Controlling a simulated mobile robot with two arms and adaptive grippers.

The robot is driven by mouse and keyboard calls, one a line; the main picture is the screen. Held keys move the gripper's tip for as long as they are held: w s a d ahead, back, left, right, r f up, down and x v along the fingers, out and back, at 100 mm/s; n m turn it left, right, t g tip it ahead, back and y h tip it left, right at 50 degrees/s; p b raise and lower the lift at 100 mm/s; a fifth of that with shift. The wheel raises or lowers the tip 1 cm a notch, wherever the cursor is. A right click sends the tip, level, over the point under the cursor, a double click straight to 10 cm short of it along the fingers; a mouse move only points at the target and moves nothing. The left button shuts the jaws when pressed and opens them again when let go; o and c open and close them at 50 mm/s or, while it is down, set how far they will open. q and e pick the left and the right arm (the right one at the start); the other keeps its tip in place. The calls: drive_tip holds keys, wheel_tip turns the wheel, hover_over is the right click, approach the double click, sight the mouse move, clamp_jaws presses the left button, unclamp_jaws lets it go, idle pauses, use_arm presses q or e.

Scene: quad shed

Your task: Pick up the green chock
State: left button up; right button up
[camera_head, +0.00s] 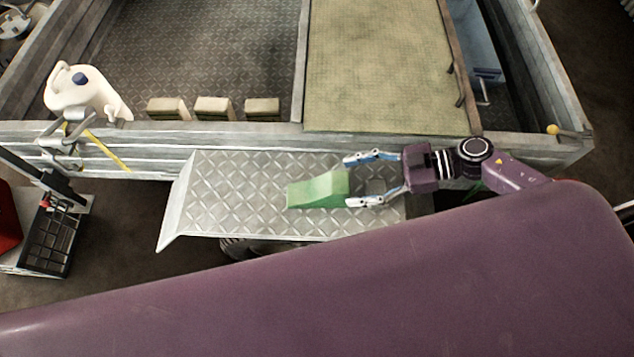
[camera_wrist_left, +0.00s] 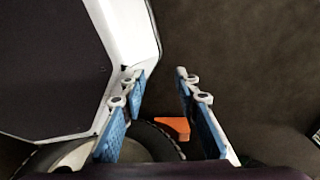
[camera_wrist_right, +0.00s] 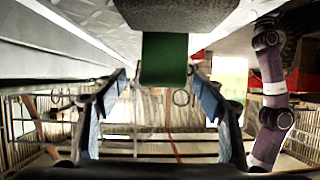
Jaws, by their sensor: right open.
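The green chock (camera_head: 318,190) is a wedge lying on the diamond-plate fender (camera_head: 235,185) at the trailer's near side. My right gripper (camera_head: 351,181) is open, coming from the right, with its fingertips at the chock's taller right end. In the right wrist view the chock (camera_wrist_right: 164,58) shows ahead, centred between the two spread fingers (camera_wrist_right: 160,80); I cannot tell whether either touches it. My left gripper (camera_wrist_left: 158,74) is open and empty in the left wrist view, and out of sight in the head view.
Several tan blocks (camera_head: 214,107) and a white jug (camera_head: 85,88) stand inside the trailer wall (camera_head: 150,141). A black crate (camera_head: 48,235) is at lower left. Under my left gripper are a tyre (camera_wrist_left: 150,140) and an orange wedge (camera_wrist_left: 175,126). The fender left of the chock is clear.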

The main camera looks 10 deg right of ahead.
sight(326, 186)
drive_tip(key=shift+a+f, duration=0.1)
drive_tip(key=shift+a, duration=0.4)
drive_tip(key=shift+a+f, duration=0.1)
drive_tip(key=shift+a, duration=0.25)
drive_tip(key=x, duration=0.4)
drive_tip(key=shift+w+a+p, duration=0.1)
drive_tip(key=shift+a+p, duration=0.25)
drive_tip(key=shift+p, duration=0.05)
drive_tip(key=shift+a+f, duration=0.1)
drive_tip(key=shift+a, duration=0.25)
use_arm(q)
drive_tip(key=shift+s+d+r, duration=0.35)
drive_tip(key=shift+s+r, duration=0.15)
drive_tip(key=shift+s, duration=0.1)
use_arm(e)
drive_tip(key=c, duration=1.5)
use_arm(q)
drive_tip(key=shift+w+a, duration=0.1)
use_arm(e)
drive_tip(key=shift+w, duration=0.1)
drive_tip(key=shift+c, duration=0.2)
